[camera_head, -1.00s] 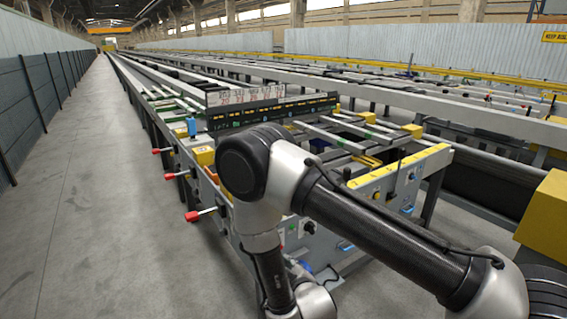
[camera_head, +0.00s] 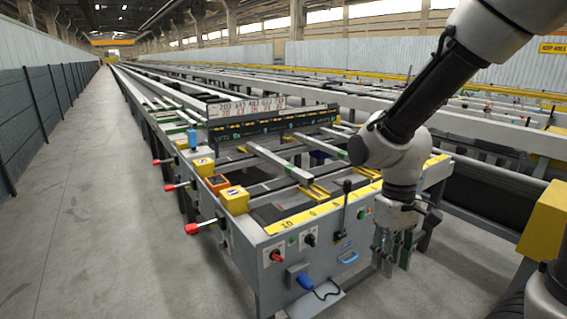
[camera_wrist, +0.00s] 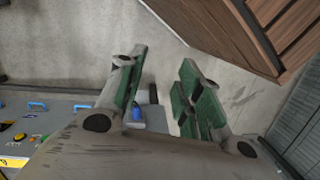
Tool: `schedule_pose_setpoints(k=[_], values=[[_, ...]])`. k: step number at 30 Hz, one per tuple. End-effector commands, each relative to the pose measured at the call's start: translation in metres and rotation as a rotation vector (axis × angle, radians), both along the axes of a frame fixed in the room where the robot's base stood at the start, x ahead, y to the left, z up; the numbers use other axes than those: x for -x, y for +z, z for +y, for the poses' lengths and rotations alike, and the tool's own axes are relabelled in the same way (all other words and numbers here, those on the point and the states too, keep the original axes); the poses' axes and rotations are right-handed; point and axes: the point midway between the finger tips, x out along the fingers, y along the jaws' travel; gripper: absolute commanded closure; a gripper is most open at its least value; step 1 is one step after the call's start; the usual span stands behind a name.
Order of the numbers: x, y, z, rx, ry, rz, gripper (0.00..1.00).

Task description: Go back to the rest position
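My gripper (camera_head: 394,252) hangs fingers down in front of the right part of the runout table's front panel (camera_head: 283,243). In the wrist view my gripper (camera_wrist: 163,98) shows two green-padded fingers standing apart with nothing held between them. A small blue thing (camera_wrist: 137,113) shows beyond the left finger, apparently in the background. My arm comes down from the upper right in the head view and hides part of the table's right end.
Red-knobbed levers (camera_head: 192,228) stick out from the table's left side. A black lever (camera_head: 346,190) stands on its front edge. A yellow block (camera_head: 546,228) stands at the right. The aisle (camera_head: 95,200) on the left is clear. Brown slatted panels (camera_wrist: 225,30) show in the wrist view.

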Motion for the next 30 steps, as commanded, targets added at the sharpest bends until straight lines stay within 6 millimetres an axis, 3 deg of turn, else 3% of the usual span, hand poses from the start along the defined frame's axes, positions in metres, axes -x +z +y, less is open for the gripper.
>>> schedule_pose_setpoints(k=[1, 6, 9, 15, 20, 30], values=[[0.005, 0.023, -0.019, -0.005, -0.039, -0.03, 0.65], [0.03, 0.082, -0.073, -0.015, -0.157, -0.154, 0.65], [0.038, 0.11, -0.097, -0.036, -0.233, -0.282, 0.65], [0.054, 0.15, -0.127, -0.066, -0.364, -0.482, 0.65], [0.061, 0.16, -0.139, -0.063, -0.422, -0.533, 0.65], [0.061, 0.16, -0.139, -0.063, -0.422, -0.533, 0.65]])
